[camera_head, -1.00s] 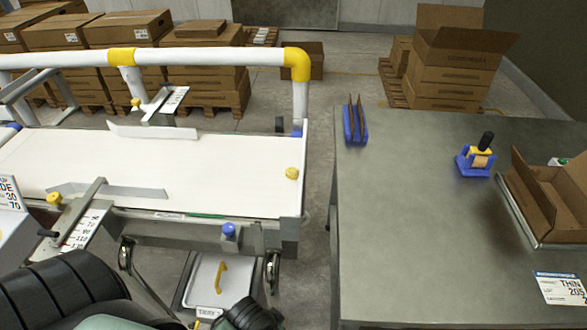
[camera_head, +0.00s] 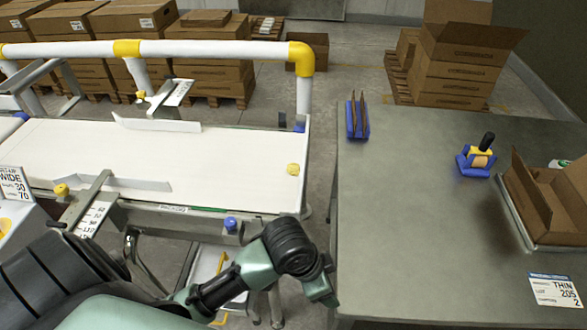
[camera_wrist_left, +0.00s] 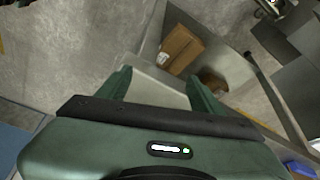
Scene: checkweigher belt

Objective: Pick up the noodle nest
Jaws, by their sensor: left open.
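The noodle nest (camera_head: 292,169), a small pale-yellow lump, lies on the white belt (camera_head: 230,160) near its right end in the head view. I do not see it in the left wrist view. My left arm comes in from the lower left, and its wrist end (camera_head: 322,287) is in front of the belt's right end, to the nearer side of the nest and apart from it. In the left wrist view my left gripper (camera_wrist_left: 157,78) is open with nothing between its fingers; floor and a pale grey surface show beyond. My right gripper is out of view.
A white rail (camera_head: 220,50) with yellow joints runs behind the belt. A grey table (camera_head: 420,220) stands to the right across a gap, with a blue holder (camera_head: 357,119), a tape dispenser (camera_head: 477,158) and an open carton (camera_head: 545,195). Stacked boxes stand behind.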

